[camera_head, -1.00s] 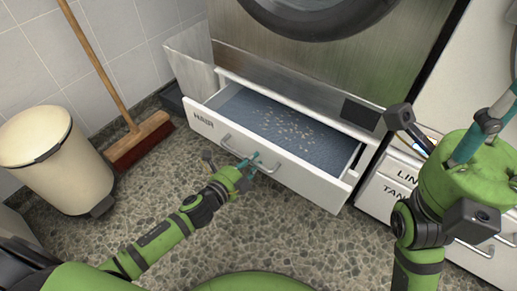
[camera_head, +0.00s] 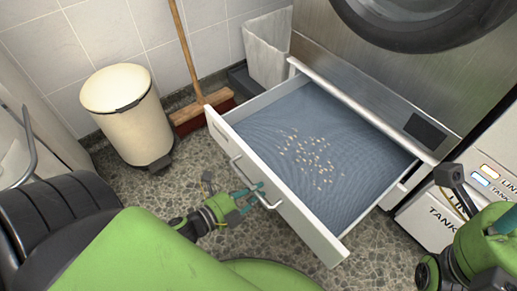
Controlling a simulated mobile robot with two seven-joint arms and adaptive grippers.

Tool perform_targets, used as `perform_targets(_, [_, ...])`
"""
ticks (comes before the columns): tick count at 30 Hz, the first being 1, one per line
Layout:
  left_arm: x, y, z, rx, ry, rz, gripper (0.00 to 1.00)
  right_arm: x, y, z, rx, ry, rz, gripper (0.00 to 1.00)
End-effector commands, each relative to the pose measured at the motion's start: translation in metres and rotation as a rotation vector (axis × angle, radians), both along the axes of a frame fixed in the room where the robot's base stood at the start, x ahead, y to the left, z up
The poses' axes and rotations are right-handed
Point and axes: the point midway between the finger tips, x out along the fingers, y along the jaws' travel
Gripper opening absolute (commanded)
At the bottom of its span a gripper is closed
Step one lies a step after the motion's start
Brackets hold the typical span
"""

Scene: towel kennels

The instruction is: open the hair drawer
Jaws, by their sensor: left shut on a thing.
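The hair drawer (camera_head: 318,236) under the steel machine is pulled well out. Its white front faces me, and its blue-grey mesh floor (camera_head: 345,130) holds scattered pale bits (camera_head: 308,158). A curved metal handle (camera_head: 240,174) runs along the front. My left gripper (camera_head: 256,192) is shut on this handle near its right end. The label on the front is not readable now. My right gripper (camera_head: 475,200) is at the right edge, raised before the tank cabinet. Its fingers are partly cut off, and I cannot tell if they are open.
A cream bin (camera_head: 128,112) and a broom with a red-brown head (camera_head: 200,110) stand at the left wall. A pale container (camera_head: 267,48) stands behind the drawer. White labelled tank fronts (camera_head: 430,222) are at right.

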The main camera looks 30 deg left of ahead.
Motion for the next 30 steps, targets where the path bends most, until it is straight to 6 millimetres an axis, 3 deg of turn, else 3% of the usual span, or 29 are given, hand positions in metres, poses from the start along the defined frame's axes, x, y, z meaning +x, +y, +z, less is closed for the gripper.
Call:
perform_targets(8, [0.0,0.0,0.0,-0.001,-0.002,-0.001,0.0,0.0,0.0,0.0,0.0,0.0,0.0,0.4])
perform_targets(9, [0.0,0.0,0.0,-0.001,-0.002,-0.001,0.37,0.0,0.0,0.0,0.0,0.0,0.0,0.4])
perform_targets(10, [0.0,0.0,0.001,-0.001,-0.002,-0.001,0.46,0.0,0.0,0.0,0.0,0.0,0.0,0.4])
perform_targets(25, [-0.001,0.0,0.0,-0.001,0.0,0.0,0.46,-0.001,0.0,0.001,-0.003,-0.007,0.0,0.4])
perform_targets(30, [-0.019,0.006,0.003,-0.002,0.005,0.002,0.46,-0.001,0.0,0.001,-0.002,-0.005,-0.001,0.4])
